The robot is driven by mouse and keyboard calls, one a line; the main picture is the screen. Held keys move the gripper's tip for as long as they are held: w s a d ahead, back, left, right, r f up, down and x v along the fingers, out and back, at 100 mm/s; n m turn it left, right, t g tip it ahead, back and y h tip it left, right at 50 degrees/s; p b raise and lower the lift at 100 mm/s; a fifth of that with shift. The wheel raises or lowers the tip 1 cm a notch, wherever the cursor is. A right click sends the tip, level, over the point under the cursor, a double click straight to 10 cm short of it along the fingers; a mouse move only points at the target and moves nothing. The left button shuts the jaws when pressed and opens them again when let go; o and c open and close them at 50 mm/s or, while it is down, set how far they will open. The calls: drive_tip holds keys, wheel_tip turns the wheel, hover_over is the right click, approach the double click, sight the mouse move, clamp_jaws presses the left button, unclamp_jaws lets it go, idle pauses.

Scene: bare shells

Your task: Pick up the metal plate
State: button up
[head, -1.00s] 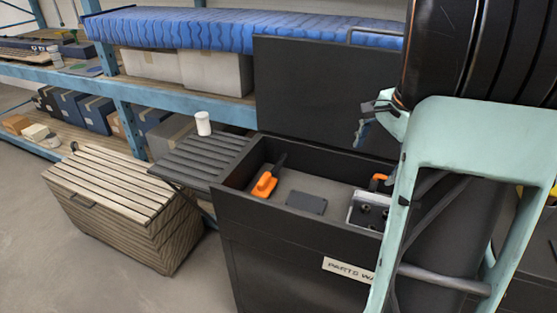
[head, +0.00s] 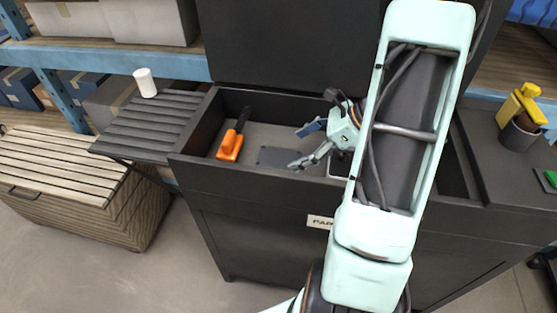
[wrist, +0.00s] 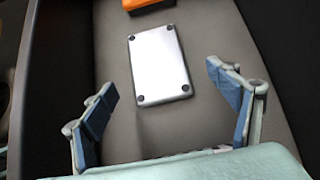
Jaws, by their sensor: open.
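The metal plate (wrist: 160,65) lies flat on the floor of the dark parts washer basin. It is a thin rectangle with dark corner spots, silvery in the wrist view and dark grey in the head view (head: 273,157). My gripper (wrist: 166,96) is open and empty, its blue-padded fingers apart on either side below the plate's near edge in the wrist view. In the head view my gripper (head: 304,146) hangs in the basin just right of the plate, not touching it as far as I can tell.
An orange-handled tool (head: 230,146) lies in the basin left of the plate. The basin's front wall (head: 260,182) stands close to my gripper. A metal block (head: 340,165) is mostly hidden behind my arm. A white cylinder (head: 145,82) stands on the ribbed side shelf (head: 155,120).

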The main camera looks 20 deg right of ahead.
sight(279, 158)
drive_tip(key=x, duration=0.5)
drive_tip(key=shift+w+a, duration=0.1)
drive_tip(key=shift+a, duration=0.45)
drive_tip(key=c, duration=1.6)
